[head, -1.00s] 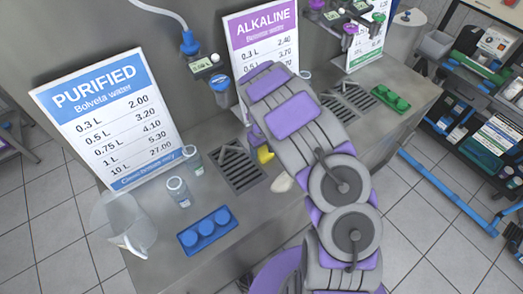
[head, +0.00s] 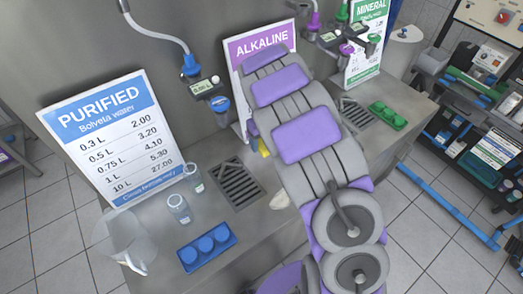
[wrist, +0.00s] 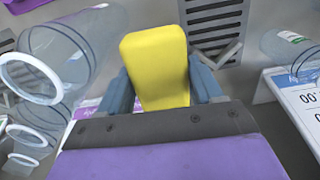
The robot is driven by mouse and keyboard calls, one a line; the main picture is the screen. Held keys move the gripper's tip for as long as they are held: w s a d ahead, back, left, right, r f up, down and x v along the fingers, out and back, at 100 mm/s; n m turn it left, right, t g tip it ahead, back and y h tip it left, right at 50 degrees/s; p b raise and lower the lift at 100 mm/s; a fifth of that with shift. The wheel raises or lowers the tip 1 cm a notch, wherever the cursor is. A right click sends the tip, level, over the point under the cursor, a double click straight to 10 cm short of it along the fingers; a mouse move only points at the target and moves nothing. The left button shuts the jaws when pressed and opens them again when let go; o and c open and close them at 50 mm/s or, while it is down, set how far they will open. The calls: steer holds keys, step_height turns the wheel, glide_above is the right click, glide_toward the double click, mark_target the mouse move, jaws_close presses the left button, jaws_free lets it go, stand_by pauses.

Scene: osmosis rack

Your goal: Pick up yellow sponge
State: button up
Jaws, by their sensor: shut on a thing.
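The yellow sponge (wrist: 156,65) is upright between the two blue-grey fingers of my gripper (wrist: 163,88) in the wrist view. The fingers press on its two sides and are shut on it. In the head view only a small yellow part of the sponge (head: 264,148) shows beside my arm. My arm hides most of the sponge and most of the gripper there. Whether the sponge touches the counter cannot be told.
A metal counter (head: 235,225) carries a drain grate (head: 239,184), clear jars (head: 179,208), a blue cap tray (head: 207,246) and a green tray (head: 388,115). Price signs (head: 112,137) stand along the back. A pale object (head: 280,200) lies right of the grate. Clear jars (wrist: 55,65) flank the sponge in the wrist view.

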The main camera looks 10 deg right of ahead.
mark_target(262, 140)
step_height(262, 140, up, 13)
steer(key=p, duration=0.1)
steer(key=shift+d+f, duration=0.1)
stand_by(0.3)
